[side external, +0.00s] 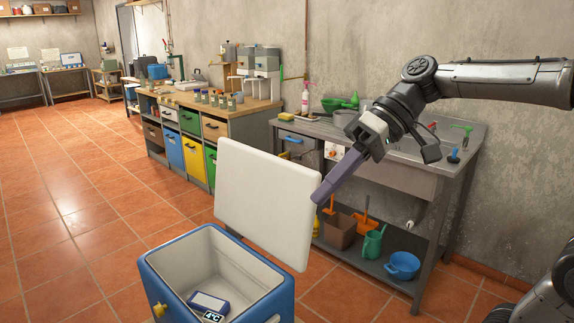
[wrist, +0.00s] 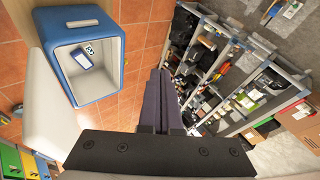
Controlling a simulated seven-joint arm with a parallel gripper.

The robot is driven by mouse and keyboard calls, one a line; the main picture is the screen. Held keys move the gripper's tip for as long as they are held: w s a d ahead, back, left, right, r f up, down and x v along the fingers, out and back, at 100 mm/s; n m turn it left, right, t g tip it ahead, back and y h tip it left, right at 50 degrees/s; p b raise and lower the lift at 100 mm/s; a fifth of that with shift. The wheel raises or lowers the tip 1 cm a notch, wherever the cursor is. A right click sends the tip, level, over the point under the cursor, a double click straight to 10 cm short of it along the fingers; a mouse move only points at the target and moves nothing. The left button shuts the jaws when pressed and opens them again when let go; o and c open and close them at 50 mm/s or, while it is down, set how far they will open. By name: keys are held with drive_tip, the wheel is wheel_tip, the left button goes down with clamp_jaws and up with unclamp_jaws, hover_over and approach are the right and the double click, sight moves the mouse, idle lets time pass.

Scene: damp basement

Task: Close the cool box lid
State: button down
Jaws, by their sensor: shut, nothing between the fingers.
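The cool box (side external: 219,285) is blue with a white inside and stands open at the bottom of the side view. It also shows at the upper left of the wrist view (wrist: 116,63). Its white lid (side external: 265,200) stands raised, roughly upright, at the box's back edge; part of it shows in the wrist view (wrist: 45,110). My gripper (side external: 318,199) is shut and empty, its purple fingers pointing down and left at the lid's right edge. Whether they touch the lid I cannot tell. The fingers also show in the wrist view (wrist: 158,95).
A blue and white pack (side external: 208,304) lies inside the box. A metal sink bench (side external: 400,165) stands behind, with a green watering can (side external: 373,245) and blue bowl (side external: 402,265) on its lower shelf. A workbench (side external: 215,112) with coloured drawers is further back. The tiled floor (side external: 80,230) at left is clear.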

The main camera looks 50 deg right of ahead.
drive_tip(key=w+d+m+t+y, duration=0.1)
drive_tip(key=w+d+y, duration=0.1)
drive_tip(key=w+d, duration=0.3)
drive_tip(key=w+d+m+t+y, duration=0.1)
drive_tip(key=w+d, duration=0.4)
drive_tip(key=w, duration=0.4)
drive_tip(key=w+d+r+m+t+y, duration=0.1)
drive_tip(key=w+d+t+y, duration=0.1)
drive_tip(key=w+d, duration=0.3)
drive_tip(key=shift+w+d+y, duration=0.25)
drive_tip(key=shift+w+y, duration=0.05)
drive_tip(key=shift+w, duration=0.75)
drive_tip(key=w+d+f+m+t+h, duration=0.1)
drive_tip(key=w+d+f+m+t, duration=0.15)
drive_tip(key=d+f, duration=0.6)
drive_tip(key=w+d+f+m+t+h, duration=0.1)
drive_tip(key=d+f+m+t, duration=0.4)
drive_tip(key=d, duration=0.7)
drive_tip(key=w+a+g, duration=0.1)
drive_tip(key=w+a, duration=0.2)
drive_tip(key=a, duration=0.2)
drive_tip(key=w+a+n+g, duration=0.1)
drive_tip(key=w+a, duration=0.2)
drive_tip(key=a, duration=0.3)
drive_tip(key=shift+w+f, duration=0.35)
drive_tip(key=shift+f, duration=0.05)
drive_tip(key=shift+a+g, duration=0.15)
drive_tip(key=shift+g, duration=0.1)
